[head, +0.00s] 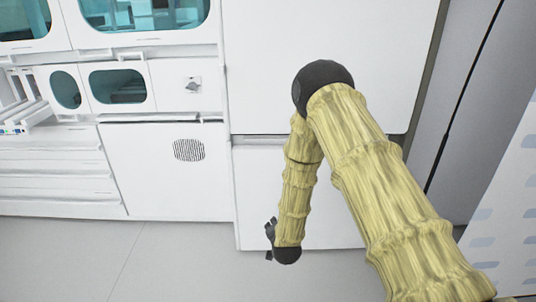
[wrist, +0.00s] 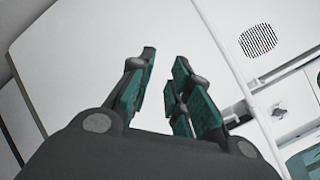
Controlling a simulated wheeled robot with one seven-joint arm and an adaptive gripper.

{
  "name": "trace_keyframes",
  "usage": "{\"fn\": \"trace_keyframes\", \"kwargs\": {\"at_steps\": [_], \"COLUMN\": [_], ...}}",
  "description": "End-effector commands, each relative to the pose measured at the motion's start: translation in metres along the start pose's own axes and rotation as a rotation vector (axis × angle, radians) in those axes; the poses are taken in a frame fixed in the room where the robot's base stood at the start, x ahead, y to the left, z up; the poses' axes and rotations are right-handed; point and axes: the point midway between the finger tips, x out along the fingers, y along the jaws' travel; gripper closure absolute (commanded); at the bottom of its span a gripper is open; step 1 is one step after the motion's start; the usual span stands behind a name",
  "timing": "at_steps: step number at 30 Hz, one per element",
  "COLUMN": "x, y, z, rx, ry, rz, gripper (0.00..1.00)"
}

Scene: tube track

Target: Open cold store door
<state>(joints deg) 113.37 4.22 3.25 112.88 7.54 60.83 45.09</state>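A tall white cabinet front with a large upper door panel (head: 385,45) and a lower panel (head: 262,175) stands behind my arm in the head view. It looks like the cold store, but no label shows. No clear handle is visible on it; my arm covers part of the front. My gripper (head: 269,241) hangs low in front of the lower panel, near its bottom edge. In the wrist view my gripper (wrist: 166,57) has its teal-padded fingers apart, with nothing held between them. A plain white panel (wrist: 90,60) lies beyond the fingers; contact cannot be told.
To the left are white cabinets with a round grille (head: 188,150), teal windows (head: 117,86) and drawers (head: 55,165). A grey panel (head: 455,60) and a patterned white surface (head: 510,215) stand on the right. Grey floor (head: 170,260) is clear at lower left.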

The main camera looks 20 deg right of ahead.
Motion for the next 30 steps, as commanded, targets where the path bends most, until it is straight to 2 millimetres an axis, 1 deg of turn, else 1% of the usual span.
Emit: {"fn": "trace_keyframes", "kwargs": {"at_steps": [1, 2, 3, 5, 6, 9, 12, 15, 18, 21, 26, 30], "x": [0.024, 0.033, 0.044, 0.058, 0.067, 0.084, 0.093, 0.097, 0.098, 0.097, 0.1, 0.112], "y": [-0.011, -0.02, -0.034, -0.055, -0.068, -0.102, -0.132, -0.157, -0.174, -0.185, -0.193, -0.198], "z": [-0.008, -0.016, -0.027, -0.044, -0.056, -0.086, -0.114, -0.138, -0.155, -0.166, -0.174, -0.182], "rx": [0.058, 0.094, 0.143, 0.215, 0.264, 0.383, 0.49, 0.576, 0.635, 0.67, 0.686, 0.684], "ry": [0.049, 0.074, 0.108, 0.156, 0.186, 0.255, 0.309, 0.347, 0.371, 0.383, 0.389, 0.389], "rz": [-0.049, -0.076, -0.115, -0.175, -0.216, -0.323, -0.425, -0.512, -0.574, -0.612, -0.629, -0.628], "gripper": [0.81, 0.81, 0.81, 0.81, 0.81, 0.81, 0.81, 0.81, 0.81, 0.81, 0.81, 0.81]}}
